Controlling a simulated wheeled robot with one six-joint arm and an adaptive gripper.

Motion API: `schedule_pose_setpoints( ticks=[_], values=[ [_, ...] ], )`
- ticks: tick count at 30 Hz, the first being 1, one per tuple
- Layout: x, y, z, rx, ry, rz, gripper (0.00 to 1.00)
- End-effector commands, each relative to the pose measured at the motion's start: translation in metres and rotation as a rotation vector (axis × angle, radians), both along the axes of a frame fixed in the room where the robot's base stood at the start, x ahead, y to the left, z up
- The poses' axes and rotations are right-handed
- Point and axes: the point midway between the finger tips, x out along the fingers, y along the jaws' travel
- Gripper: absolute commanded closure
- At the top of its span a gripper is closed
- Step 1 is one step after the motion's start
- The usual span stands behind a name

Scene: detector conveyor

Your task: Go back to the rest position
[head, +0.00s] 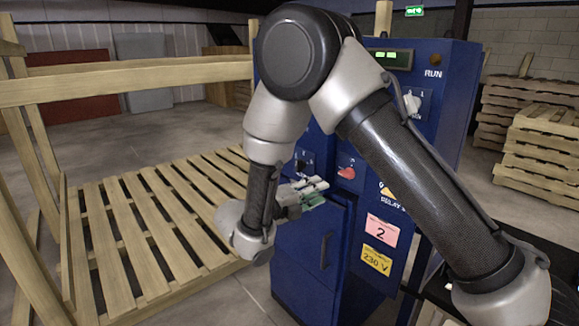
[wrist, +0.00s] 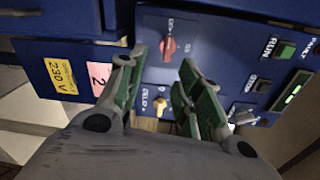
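My gripper (head: 314,190) is in front of the blue control cabinet (head: 325,225), below the red knob (head: 346,172) in the head view. In the wrist view my gripper (wrist: 160,72) has its two green-padded fingers spread apart with nothing held between them. Whether the fingertips touch the panel cannot be told. My arm is bent high and hides part of the cabinet front in the head view.
A wooden pallet (head: 150,215) and wooden rails (head: 130,82) stand left of the cabinet. Stacked pallets (head: 540,160) are at the right. A pink label (head: 381,230) and a yellow label (head: 377,259) are on the cabinet. Open floor lies behind at the left.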

Motion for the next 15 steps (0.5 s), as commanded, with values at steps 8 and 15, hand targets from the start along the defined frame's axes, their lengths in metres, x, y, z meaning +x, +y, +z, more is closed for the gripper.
schedule_pose_setpoints(
  ticks=[8, 15],
  values=[
    [-0.056, -0.053, -0.039, 0.448, -0.36, -0.332, 0.65],
    [-0.12, -0.114, -0.019, 0.843, -0.868, -0.879, 0.65]
  ],
)
